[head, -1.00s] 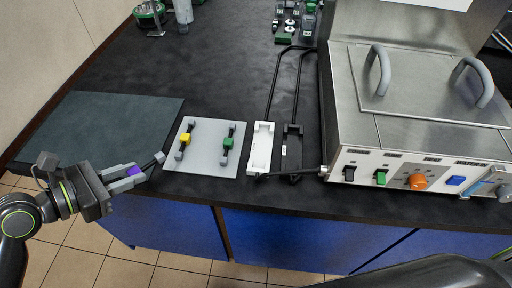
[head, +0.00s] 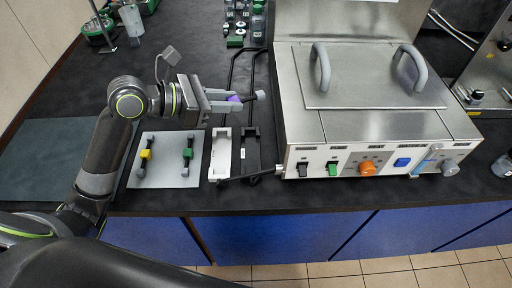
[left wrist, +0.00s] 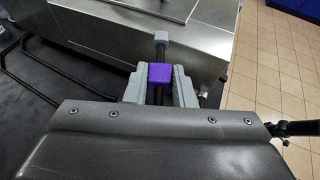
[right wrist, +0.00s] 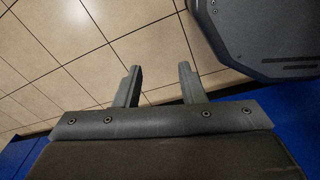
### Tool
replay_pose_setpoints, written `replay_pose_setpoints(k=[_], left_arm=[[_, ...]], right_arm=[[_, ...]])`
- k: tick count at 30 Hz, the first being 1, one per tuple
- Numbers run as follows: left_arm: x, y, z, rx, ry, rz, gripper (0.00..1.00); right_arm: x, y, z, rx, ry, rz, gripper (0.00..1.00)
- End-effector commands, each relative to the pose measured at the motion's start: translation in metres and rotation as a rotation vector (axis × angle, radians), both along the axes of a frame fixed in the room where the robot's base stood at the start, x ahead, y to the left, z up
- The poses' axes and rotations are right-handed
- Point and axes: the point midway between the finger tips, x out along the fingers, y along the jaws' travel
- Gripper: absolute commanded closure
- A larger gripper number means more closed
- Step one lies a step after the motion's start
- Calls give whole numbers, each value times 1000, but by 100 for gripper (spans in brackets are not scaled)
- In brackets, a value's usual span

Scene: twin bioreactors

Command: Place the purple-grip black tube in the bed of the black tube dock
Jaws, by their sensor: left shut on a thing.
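The purple-grip black tube (head: 234,99) is held in my left gripper (head: 229,100), up above the bench. In the left wrist view the purple grip (left wrist: 160,73) sits between the two fingers, with a grey end cap beyond it. The black tube dock (head: 250,151) lies on the bench beside the white dock (head: 220,156). In the head view the held tube appears above and slightly left of the black dock, apart from it. My right gripper (right wrist: 160,68) shows in the right wrist view, open and empty over the floor.
A grey plate (head: 167,177) with a yellow-grip tube (head: 146,154) and a green-grip tube (head: 188,153) lies left of the docks. The steel machine (head: 370,125) stands close on the right. Black tubing (head: 229,75) runs behind the docks.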

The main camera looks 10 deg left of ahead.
Motion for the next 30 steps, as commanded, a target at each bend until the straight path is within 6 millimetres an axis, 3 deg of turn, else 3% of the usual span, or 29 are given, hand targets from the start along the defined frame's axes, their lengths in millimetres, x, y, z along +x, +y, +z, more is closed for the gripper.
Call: replay_pose_setpoints(k=[1, 4, 7, 11, 19, 22, 30], left_arm=[[10, -6, 23, -2, -7, 3, 99], [22, -13, 48, -3, -5, 13, 99], [30, -19, 65, -3, 0, 21, 99], [34, -22, 71, -2, 4, 29, 99], [34, -22, 34, -3, 7, 30, 99], [34, -22, 5, -7, 12, 30, 99], [34, -22, -64, -7, 14, 31, 99]], right_arm=[[2, -1, 9, -1, -2, 1, 64], [4, -2, 16, -2, -6, 2, 64], [8, -4, 20, -6, -11, 4, 64], [10, -6, 19, -8, -15, 6, 64], [10, -8, -18, -10, -14, 6, 64], [9, -8, -29, -10, -14, 6, 64], [7, -8, -34, -10, -11, 5, 64]])
